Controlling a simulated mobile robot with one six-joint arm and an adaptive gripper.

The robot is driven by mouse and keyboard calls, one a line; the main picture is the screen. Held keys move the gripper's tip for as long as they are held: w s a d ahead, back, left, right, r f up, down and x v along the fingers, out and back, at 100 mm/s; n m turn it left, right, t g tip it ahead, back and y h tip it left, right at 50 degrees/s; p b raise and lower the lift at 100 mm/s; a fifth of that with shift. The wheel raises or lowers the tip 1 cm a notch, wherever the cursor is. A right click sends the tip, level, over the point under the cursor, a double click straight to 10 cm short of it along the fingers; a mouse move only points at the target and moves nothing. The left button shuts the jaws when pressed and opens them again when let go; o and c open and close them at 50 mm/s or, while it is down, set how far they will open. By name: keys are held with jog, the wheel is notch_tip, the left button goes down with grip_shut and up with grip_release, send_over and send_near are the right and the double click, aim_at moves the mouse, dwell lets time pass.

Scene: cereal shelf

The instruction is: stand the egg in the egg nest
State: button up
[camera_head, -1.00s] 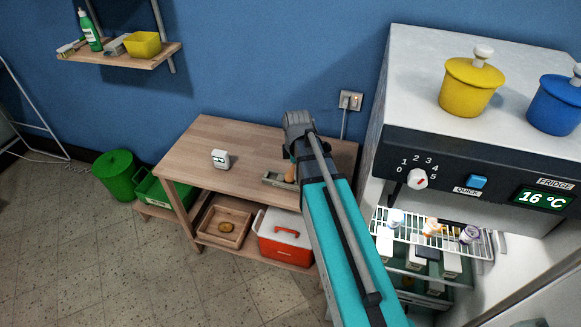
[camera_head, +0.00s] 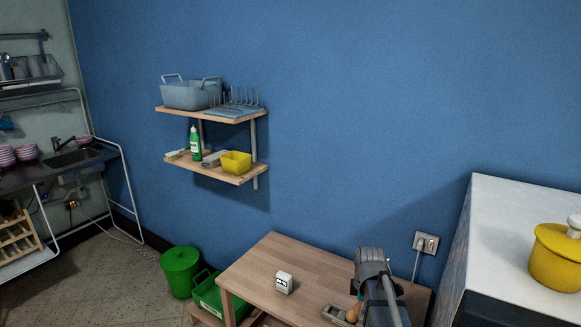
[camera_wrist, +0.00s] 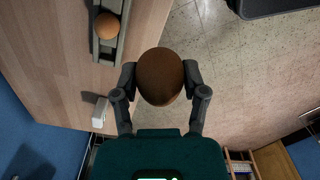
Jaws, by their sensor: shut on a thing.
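In the wrist view, my gripper (camera_wrist: 160,80) is shut on a brown egg (camera_wrist: 160,73), with one finger on each side of it. The held egg appears over the floor beside the table edge. A long grey holder (camera_wrist: 97,55) lies on the table at upper left, with a lighter orange-brown egg (camera_wrist: 107,25) in it. In the head view, the holder (camera_head: 331,315) and its egg (camera_head: 354,312) show partly at the bottom, beside my arm. I cannot tell whether this holder is the egg nest. My fingers are out of the head view.
The wooden table (camera_head: 290,258) carries a small white timer-like box (camera_head: 284,283). Green bins stand at its left, one round (camera_head: 180,270). Wall shelves (camera_head: 212,171) hang behind. A white-topped fridge (camera_head: 510,215) with a yellow pot (camera_head: 556,257) is at right.

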jog(key=shift+s, duration=0.1)
dwell(0.3)
jog(key=s+a+r+n+p, duration=0.2)
jog(key=s+a+r+p, duration=0.3)
jog(key=a, duration=0.3)
jog(key=shift+s+r, duration=0.15)
jog(key=shift+s, duration=0.75)
jog(key=shift+s, duration=0.15)
